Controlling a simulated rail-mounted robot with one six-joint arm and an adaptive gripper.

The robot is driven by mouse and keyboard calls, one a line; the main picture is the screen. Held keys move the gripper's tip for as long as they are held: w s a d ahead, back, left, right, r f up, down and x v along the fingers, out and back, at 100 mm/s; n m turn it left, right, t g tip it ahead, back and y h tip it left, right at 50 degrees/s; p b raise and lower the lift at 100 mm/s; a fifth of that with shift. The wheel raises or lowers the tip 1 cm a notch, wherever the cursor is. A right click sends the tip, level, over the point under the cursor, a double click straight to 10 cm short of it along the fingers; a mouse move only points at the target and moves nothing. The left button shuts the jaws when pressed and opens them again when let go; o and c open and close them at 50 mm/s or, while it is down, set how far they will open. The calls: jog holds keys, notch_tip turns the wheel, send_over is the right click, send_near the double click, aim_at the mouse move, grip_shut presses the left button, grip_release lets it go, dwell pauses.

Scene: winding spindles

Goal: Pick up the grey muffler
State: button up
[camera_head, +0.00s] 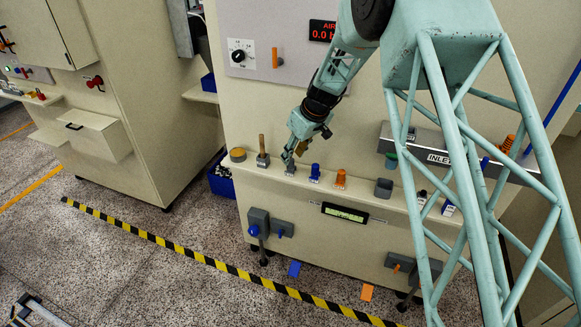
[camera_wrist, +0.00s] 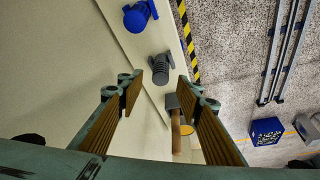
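The grey muffler (camera_head: 290,169) is a small ribbed grey piece standing on the ledge of the middle machine. In the wrist view the grey muffler (camera_wrist: 160,68) lies ahead of my fingertips, in the gap between them. My gripper (camera_head: 293,154) is just above it in the head view, partly covering that spot. In the wrist view my gripper (camera_wrist: 161,88) is open, with its two ribbed finger pads wide apart and nothing between them. I cannot tell the exact distance to the muffler.
A blue muffler (camera_head: 315,173) and an orange one (camera_head: 341,179) stand to the right on the ledge. A wooden-handled tool (camera_head: 262,151) and a yellowish round piece (camera_head: 238,155) stand to the left. A grey cup (camera_head: 383,188) is farther right.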

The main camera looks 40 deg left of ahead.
aim_at(291, 161)
jog(key=shift+d+x, duration=0.2)
jog(key=shift+x, duration=2.25)
jog(key=shift+c, duration=0.9)
jog(key=c, duration=0.7)
